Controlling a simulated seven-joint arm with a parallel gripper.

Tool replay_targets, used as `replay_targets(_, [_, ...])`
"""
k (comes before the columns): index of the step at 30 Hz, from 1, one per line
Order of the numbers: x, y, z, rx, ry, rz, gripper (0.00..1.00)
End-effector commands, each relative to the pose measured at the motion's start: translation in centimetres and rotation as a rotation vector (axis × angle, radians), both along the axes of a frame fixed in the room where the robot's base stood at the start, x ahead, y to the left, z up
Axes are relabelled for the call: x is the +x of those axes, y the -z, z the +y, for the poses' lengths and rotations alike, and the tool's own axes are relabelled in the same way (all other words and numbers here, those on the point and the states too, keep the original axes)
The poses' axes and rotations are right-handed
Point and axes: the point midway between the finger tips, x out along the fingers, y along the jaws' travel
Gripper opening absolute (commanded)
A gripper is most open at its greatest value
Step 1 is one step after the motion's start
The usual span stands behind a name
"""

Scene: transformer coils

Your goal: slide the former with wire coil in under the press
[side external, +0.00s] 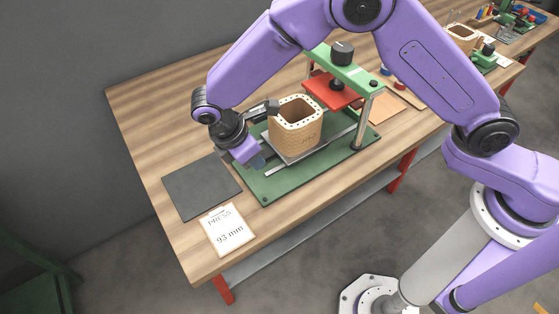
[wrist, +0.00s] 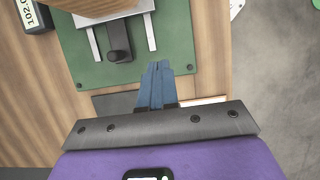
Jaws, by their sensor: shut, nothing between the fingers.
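The former with wire coil (side external: 296,126) is a tan, box-like ring with holes along its rim. It stands upright on a grey sliding plate (side external: 291,154) on the green base (side external: 290,184). It is in front of the press, whose red platen (side external: 332,91) hangs under a green crossbar (side external: 345,70). My gripper (side external: 259,163) is low at the near left end of the base, beside the plate and apart from the former. In the wrist view its blue fingers (wrist: 157,82) are shut together with nothing between them. The former's lower edge (wrist: 95,8) shows at the top there.
A dark handle (wrist: 118,45) sticks out from the plate's end between two rails (wrist: 151,32). A dark grey mat (side external: 201,187) and a white card reading 93 mm (side external: 228,229) lie left of the base. Other tools stand at the far right.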

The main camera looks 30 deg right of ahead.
Motion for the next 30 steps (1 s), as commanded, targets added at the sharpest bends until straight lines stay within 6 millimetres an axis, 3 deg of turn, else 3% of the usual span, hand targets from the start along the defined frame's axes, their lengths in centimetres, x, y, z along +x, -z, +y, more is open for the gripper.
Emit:
replay_targets(10, [-0.1,6.1,-2.5,-0.003,-0.001,0.003,0.00])
replay_targets(18, [0.0,5.9,-5.8,-0.001,-0.001,0.000,0.00])
replay_targets(30, [0.0,5.8,-6.4,0.001,-0.001,-0.001,0.00])
